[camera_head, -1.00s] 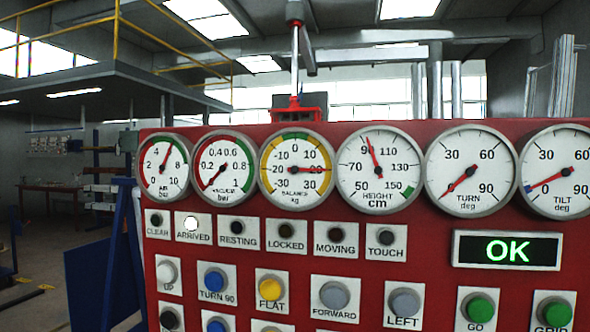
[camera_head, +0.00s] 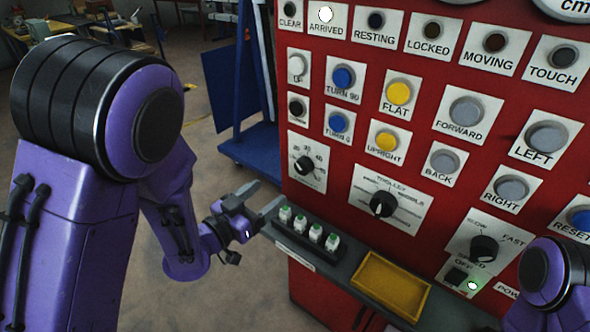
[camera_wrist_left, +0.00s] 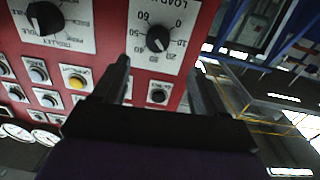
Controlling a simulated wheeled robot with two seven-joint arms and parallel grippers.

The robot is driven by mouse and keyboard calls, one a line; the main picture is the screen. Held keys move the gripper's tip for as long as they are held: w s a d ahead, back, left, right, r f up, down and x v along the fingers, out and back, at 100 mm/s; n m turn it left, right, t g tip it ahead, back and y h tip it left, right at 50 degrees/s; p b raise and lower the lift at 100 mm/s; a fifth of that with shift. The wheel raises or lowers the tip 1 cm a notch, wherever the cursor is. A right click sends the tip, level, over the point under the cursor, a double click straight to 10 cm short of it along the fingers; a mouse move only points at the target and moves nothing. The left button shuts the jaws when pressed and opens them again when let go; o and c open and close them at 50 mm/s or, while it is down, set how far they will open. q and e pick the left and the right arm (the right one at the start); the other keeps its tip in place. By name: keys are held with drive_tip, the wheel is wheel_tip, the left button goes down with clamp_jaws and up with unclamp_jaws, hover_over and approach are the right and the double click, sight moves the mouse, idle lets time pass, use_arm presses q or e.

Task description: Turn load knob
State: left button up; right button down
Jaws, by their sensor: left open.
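The load knob (camera_head: 304,164) is a small black knob on a white scale plate at the lower left of the red panel. In the left wrist view the load knob (camera_wrist_left: 157,38) sits with its numbered plate ahead of the fingers, roughly between them in the picture. My left gripper (camera_head: 264,199) is open and empty, below and left of the knob, apart from it, near the shelf's left end. In the left wrist view, the left gripper's fingers (camera_wrist_left: 160,66) stand apart. My right arm shows at lower right; its gripper is out of view.
A trolley knob (camera_head: 382,204) and a speed knob (camera_head: 485,248) are to the right. A shelf below carries a rack of several green-and-white pieces (camera_head: 308,230) and a yellow tray (camera_head: 392,284). Rows of push buttons lie above.

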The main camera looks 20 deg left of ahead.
sight(300, 168)
use_arm(q)
drive_tip(key=p+x, duration=0.1)
drive_tip(key=x, duration=0.2)
drive_tip(key=p+x, duration=0.1)
drive_tip(key=x, duration=0.2)
drive_tip(key=r+p+x, duration=0.1)
drive_tip(key=x, duration=0.3)
drive_tip(key=shift+s+d+p, duration=0.1)
drive_tip(key=shift+p, duration=0.3)
drive_tip(key=shift+w+d+f, duration=0.2)
drive_tip(key=shift+w, duration=0.25)
drive_tip(key=c, duration=1.1)
